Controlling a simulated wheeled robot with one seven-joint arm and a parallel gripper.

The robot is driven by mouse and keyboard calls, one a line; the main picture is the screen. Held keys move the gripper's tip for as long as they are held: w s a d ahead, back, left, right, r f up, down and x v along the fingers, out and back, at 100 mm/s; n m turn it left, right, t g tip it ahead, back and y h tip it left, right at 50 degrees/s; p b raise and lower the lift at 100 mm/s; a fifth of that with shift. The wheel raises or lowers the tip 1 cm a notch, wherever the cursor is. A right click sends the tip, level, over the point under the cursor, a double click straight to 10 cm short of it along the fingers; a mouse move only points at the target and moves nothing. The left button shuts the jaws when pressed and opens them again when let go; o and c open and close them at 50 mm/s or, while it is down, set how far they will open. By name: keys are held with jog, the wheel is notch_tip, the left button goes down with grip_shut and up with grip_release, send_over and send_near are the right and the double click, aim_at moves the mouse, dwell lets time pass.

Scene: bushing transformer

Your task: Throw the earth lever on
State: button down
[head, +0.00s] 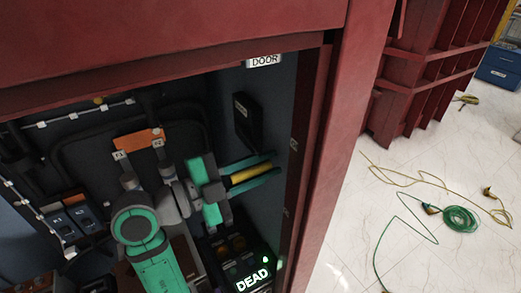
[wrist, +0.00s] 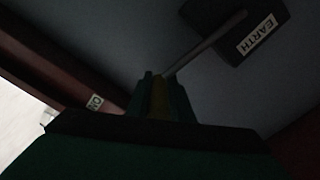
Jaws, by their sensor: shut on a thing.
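The earth lever has a yellow grip (head: 250,173) and, in the wrist view, a grey rod (wrist: 205,45) running up to a dark box (wrist: 225,25) with a white EARTH label (wrist: 257,34). In the head view this dark box (head: 248,120) is on the cabinet's right inner wall. My gripper (head: 264,167) is inside the cabinet, its green fingers shut on the yellow grip. In the wrist view the yellow grip (wrist: 159,97) sits between the fingers, and the rod points up and right. A small label (wrist: 95,102), seemingly ON, is at left; the picture is dark.
A red frame (head: 318,150) borders the cabinet opening, close to my gripper. A DOOR label (head: 264,60) is above. A lit DEAD indicator (head: 253,280) is below. An orange part (head: 139,141) and dark cables are behind my arm. Outside, a green cable coil (head: 460,218) lies on the pale floor.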

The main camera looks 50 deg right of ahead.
notch_tip(320, 180, down, 6)
jog(key=w+m, duration=0.1)
jog(key=m, duration=0.2)
jog(key=shift+w+d+r, duration=0.15)
jog(key=shift+w+d, duration=0.25)
jog(key=c, duration=1.6)
grip_release()
jog(key=shift+w, duration=0.1)
jog(key=shift+c, duration=0.2)
jog(key=shift+w+a, duration=0.1)
jog(key=v, duration=1)
jog(key=shift+a, duration=0.3)
